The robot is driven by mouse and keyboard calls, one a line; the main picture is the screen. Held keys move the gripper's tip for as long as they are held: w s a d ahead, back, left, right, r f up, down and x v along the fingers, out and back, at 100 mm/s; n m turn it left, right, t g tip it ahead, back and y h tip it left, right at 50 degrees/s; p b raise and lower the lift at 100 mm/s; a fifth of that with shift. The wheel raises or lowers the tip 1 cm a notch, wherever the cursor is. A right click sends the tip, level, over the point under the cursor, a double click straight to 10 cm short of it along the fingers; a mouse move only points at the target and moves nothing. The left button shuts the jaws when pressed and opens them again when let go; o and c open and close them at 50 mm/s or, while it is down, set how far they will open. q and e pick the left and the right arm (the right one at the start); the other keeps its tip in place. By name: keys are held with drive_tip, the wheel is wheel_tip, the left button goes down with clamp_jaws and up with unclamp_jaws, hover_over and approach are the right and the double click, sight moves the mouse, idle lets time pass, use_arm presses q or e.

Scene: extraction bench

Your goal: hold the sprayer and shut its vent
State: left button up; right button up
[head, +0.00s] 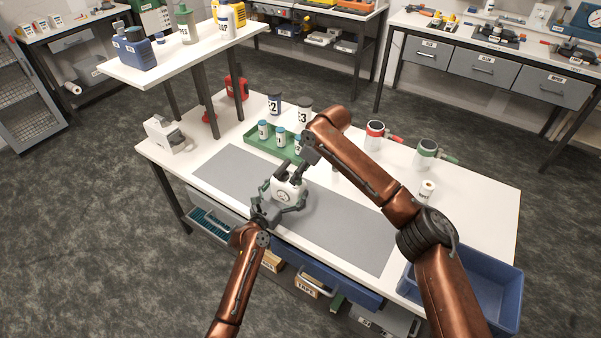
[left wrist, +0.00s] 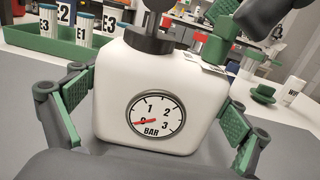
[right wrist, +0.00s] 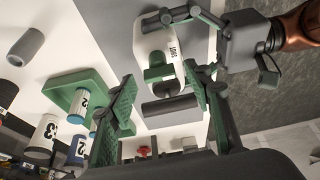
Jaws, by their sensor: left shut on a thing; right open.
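The sprayer (head: 289,189) is a white tank with a round pressure gauge (left wrist: 157,117); the needle points near 0. It stands upright at the middle of the grey mat. My left gripper (head: 284,197) is shut on it, its green pads on both sides of the tank. In the left wrist view a dark neck and a green part (left wrist: 220,45) show on top. My right gripper (head: 292,173) is open just above the sprayer. In the right wrist view a green part (right wrist: 157,73) and a dark bar (right wrist: 168,111) show between its fingers; I cannot tell whether they touch.
A green tray (head: 262,149) with several small bottles is just behind the sprayer, and labelled canisters (head: 274,103) stand beyond it. A red-handled mug (head: 374,134) and a green one (head: 426,153) stand to the right. A blue bin (head: 496,288) is at the front right. The grey mat (head: 350,230) is mostly clear.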

drive_tip(key=v, duration=1.1)
drive_tip(key=shift+d+r, duration=0.2)
drive_tip(key=shift+r, duration=0.1)
drive_tip(key=shift+s, duration=0.1)
use_arm(q)
drive_tip(key=o, duration=1.2)
drive_tip(key=shift+c, duration=0.2)
